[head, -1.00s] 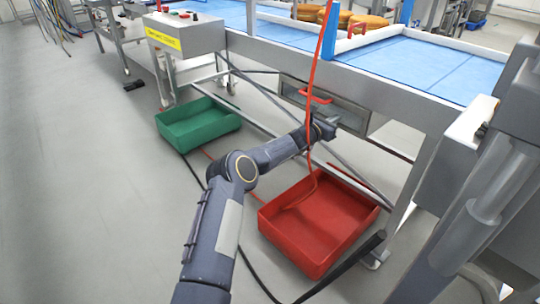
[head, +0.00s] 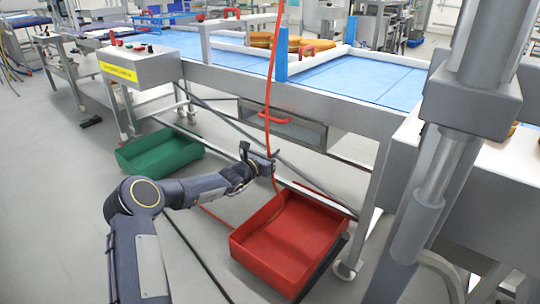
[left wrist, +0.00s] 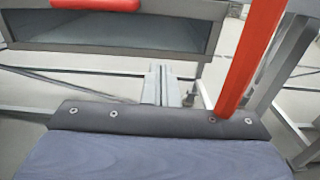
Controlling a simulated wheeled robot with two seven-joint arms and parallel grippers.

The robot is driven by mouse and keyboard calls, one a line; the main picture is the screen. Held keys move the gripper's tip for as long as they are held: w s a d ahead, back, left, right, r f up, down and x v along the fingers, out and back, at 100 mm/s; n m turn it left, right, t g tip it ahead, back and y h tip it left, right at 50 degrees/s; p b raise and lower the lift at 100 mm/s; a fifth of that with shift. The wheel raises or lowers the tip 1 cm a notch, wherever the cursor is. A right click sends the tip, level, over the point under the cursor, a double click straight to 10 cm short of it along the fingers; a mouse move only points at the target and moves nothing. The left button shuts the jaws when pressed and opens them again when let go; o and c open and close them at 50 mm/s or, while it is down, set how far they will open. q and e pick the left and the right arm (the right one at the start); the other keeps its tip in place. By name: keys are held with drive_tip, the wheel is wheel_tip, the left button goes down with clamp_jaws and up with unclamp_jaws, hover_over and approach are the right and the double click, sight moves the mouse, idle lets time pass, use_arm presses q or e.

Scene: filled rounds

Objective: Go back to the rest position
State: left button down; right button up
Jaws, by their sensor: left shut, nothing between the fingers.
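My left arm comes in from the lower left of the head view. Its gripper (head: 268,166) is shut and empty, in front of the steel conveyor frame and above the far edge of the red crate (head: 243,245). In the left wrist view the shut fingers (left wrist: 160,85) point ahead. A red hanging cord (head: 269,92) passes right beside the gripper in the head view. It also shows to the right of the fingers in the wrist view (left wrist: 250,60). I cannot tell whether it touches the gripper. My right gripper is not in view.
A green crate (head: 160,152) stands on the floor at left. The blue conveyor (head: 375,82) runs across the back, with a red-handled drawer (head: 285,124) under it. A control box with a yellow label (head: 140,66) is at upper left. Open floor lies at left.

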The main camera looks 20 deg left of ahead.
use_arm(q)
drive_tip(key=s+d+r+m+g+h, duration=0.3)
drive_tip(key=s+d+r+m, duration=0.35)
drive_tip(key=s+m, duration=0.3)
drive_tip(key=s+d+r+m+g+h, duration=0.3)
drive_tip(key=s+d+r+m, duration=0.3)
drive_tip(key=s+d+m, duration=0.3)
drive_tip(key=s+f+m+g+y, duration=0.1)
drive_tip(key=s+m+g+y, duration=0.45)
drive_tip(key=s, duration=1.15)
drive_tip(key=s+a+f+m+y, duration=0.1)
drive_tip(key=s+a+f+m, duration=0.2)
drive_tip(key=s, duration=0.5)
drive_tip(key=s+a+f+m+y, duration=0.1)
drive_tip(key=s+a+f+m, duration=0.1)
drive_tip(key=s+f+m, duration=0.5)
wheel_tip(320, 180, up, 26)
drive_tip(key=s+n+p, duration=0.2)
drive_tip(key=n+p, duration=0.1)
drive_tip(key=p, duration=2.2)
drive_tip(key=shift+s, duration=0.25)
drive_tip(key=shift+a, duration=0.1)
